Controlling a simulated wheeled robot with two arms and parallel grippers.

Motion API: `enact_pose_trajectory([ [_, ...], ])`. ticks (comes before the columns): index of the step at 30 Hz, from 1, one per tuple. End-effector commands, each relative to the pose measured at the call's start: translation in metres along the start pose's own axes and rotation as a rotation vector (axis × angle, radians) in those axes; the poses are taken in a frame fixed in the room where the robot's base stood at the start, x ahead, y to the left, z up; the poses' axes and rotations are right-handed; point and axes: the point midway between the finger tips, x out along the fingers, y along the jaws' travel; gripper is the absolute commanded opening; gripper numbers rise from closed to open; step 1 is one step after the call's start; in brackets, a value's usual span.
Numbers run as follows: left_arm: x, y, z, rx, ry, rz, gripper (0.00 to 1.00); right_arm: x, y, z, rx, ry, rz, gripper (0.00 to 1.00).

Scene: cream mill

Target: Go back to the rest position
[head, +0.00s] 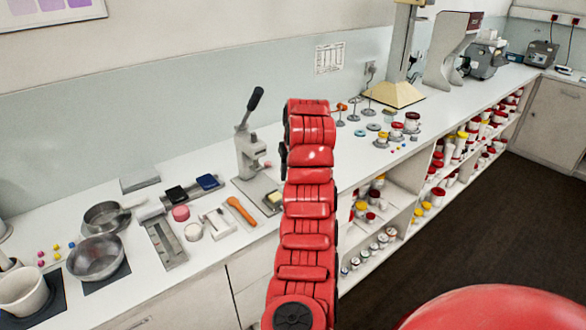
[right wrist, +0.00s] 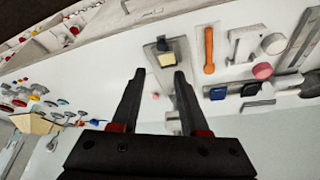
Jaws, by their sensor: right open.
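My right gripper (right wrist: 161,74) shows in the right wrist view with its two dark fingers apart and nothing between them. It is over the white bench (head: 335,190), with the small lever press (head: 250,155) beyond its fingertips. The press base with its yellowish block also shows in the wrist view (right wrist: 165,58). My left gripper is in neither view.
An orange spatula (head: 240,211), metal pans (head: 95,258), a white mortar (head: 22,292) and small pads (head: 207,182) lie on the left half of the bench. Weights and jars (head: 397,131) stand to the right. Shelves (head: 385,205) below hold several jars. Dark floor (head: 480,230) is clear.

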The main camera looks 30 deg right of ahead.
Motion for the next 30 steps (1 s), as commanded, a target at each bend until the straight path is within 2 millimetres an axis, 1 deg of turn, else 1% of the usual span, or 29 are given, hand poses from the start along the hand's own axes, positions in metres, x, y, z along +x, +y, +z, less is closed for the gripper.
enact_pose_trajectory([
  [1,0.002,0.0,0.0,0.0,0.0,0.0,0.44,-0.005,-0.001,0.0,0.001,-0.001,-0.002,0.44],
  [6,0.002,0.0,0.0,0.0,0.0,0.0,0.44,-0.01,0.0,0.002,0.001,-0.006,-0.003,0.44],
  [23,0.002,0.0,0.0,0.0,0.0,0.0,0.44,-0.009,0.001,0.0,0.0,0.002,0.003,0.44],
  [26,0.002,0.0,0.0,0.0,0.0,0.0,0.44,-0.001,0.003,-0.013,-0.02,0.055,0.045,0.44],
  [29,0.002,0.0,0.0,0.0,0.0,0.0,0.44,0.018,0.003,-0.043,-0.074,0.191,0.129,0.44],
  [30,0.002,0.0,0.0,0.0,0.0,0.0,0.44,0.027,0.001,-0.059,-0.105,0.267,0.167,0.44],
])
